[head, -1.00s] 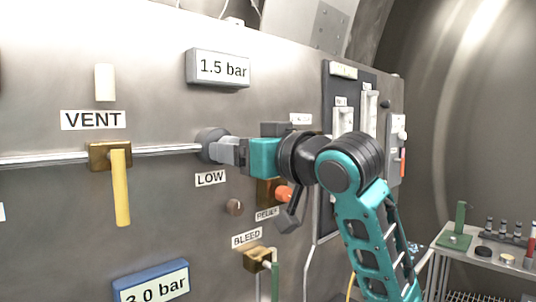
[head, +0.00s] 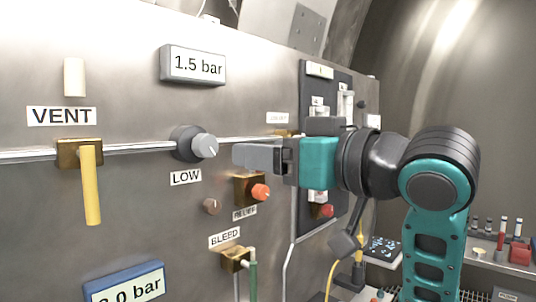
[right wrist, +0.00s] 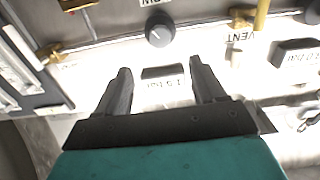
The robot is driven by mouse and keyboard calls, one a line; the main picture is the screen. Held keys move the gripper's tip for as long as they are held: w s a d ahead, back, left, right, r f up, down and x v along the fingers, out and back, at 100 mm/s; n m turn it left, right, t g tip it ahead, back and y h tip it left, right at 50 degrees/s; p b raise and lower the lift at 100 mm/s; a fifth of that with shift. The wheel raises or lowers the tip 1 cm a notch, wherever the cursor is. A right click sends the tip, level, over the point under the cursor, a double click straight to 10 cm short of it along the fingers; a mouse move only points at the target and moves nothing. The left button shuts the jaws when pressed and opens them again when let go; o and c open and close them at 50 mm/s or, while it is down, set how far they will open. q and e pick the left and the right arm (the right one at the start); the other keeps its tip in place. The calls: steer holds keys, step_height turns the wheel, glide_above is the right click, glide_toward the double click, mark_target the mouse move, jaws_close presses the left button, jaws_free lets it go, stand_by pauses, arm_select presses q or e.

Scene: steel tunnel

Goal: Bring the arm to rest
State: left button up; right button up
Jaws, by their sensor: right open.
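My right gripper (head: 240,155) is open and empty in front of the steel panel, a little right of the grey LOW knob (head: 204,146). Clear space shows between its fingertips and the knob. In the right wrist view the two fingers (right wrist: 160,82) stand apart with nothing between them, and the knob (right wrist: 159,30) shows beyond them. My right arm (head: 437,190) comes in from the lower right of the head view. My left gripper is not in view.
The panel carries a yellow VENT lever (head: 91,185), a 1.5 bar display (head: 194,66), an orange RELIEF knob (head: 260,191) and a BLEED valve (head: 235,258). A bench (head: 480,250) with small items stands at the right. The tunnel space right of the panel looks open.

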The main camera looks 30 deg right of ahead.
steer(key=w+f+m+g+h, duration=0.1)
steer(key=w+f, duration=0.3)
steer(key=f, duration=0.4)
steer(key=w+f+m+g, duration=0.1)
steer(key=w+f, duration=0.4)
steer(key=f, duration=0.3)
step_height(320, 180, down, 15)
steer(key=h, duration=0.1)
steer(key=s+a+f+g, duration=0.1)
steer(key=s+f, duration=0.5)
steer(key=f, duration=0.3)
steer(key=s+a+f+g+h, duration=0.1)
steer(key=s+f, duration=0.6)
steer(key=f, duration=0.3)
steer(key=s+a+f+g+h, duration=0.1)
steer(key=s+f+g, duration=0.1)
steer(key=s+f, duration=0.4)
step_height(320, 180, down, 3)
steer(key=shift+s+f+n, duration=0.15)
steer(key=shift+s+n, duration=0.15)
